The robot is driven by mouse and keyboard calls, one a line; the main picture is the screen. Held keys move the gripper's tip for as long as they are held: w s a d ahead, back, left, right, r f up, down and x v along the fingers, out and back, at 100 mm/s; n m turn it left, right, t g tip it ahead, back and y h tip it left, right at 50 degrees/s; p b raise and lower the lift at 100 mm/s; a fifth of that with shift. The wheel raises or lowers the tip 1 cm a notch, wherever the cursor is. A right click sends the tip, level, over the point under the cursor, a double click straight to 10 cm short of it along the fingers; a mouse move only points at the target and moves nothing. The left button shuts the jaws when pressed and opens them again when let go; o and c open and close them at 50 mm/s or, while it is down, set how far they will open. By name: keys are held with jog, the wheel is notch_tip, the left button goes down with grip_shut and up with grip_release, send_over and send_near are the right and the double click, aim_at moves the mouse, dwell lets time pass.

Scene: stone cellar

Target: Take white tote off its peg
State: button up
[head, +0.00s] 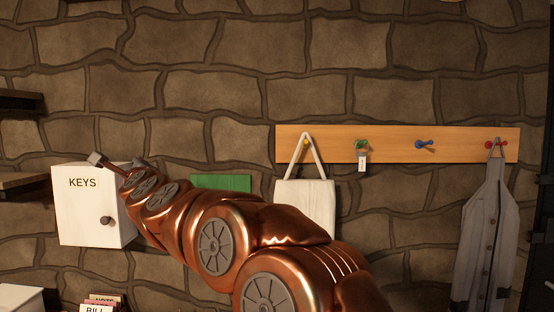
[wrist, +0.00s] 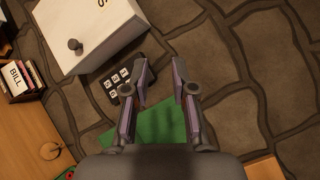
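The white tote (head: 312,199) hangs by its strap from the yellow peg (head: 306,144) at the left end of a wooden peg rail (head: 390,147) in the head view. My arm covers the tote's lower part. My gripper (head: 98,159) is far left of the tote, by the top of the white key box; only a little of it shows there. In the wrist view my gripper (wrist: 161,70) is open, with nothing between its fingers. The tote cannot be made out in the wrist view.
The white key box (head: 85,210) hangs on the stone wall. A dark keypad (wrist: 120,84) and a green panel (head: 222,183) are nearby. Other pegs hold a tagged key (head: 362,162) and a grey garment (head: 487,235); the blue peg (head: 424,145) is empty. Shelves (head: 22,102) stick out at left.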

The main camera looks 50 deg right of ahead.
jog(key=s+d+r+m+g+h, duration=0.1)
jog(key=d+r+m+h, duration=0.1)
jog(key=d+m+h, duration=0.3)
jog(key=s+d+r+m+g+h, duration=0.1)
jog(key=d+r+m, duration=0.1)
jog(key=d+m, duration=0.3)
jog(key=m+g+h+p, duration=0.2)
jog(key=m+g+h, duration=0.4)
jog(key=m+g, duration=1.2)
send_near(294, 157)
jog(key=s+d+m+t, duration=0.1)
jog(key=d+m+t, duration=0.1)
jog(key=d, duration=0.1)
jog(key=d+p, duration=0.2)
jog(key=d, duration=0.4)
jog(key=shift+d+p, duration=0.2)
jog(key=shift+p, duration=0.15)
jog(key=shift+d+f, duration=0.2)
jog(key=shift+d, duration=0.45)
grip_shut()
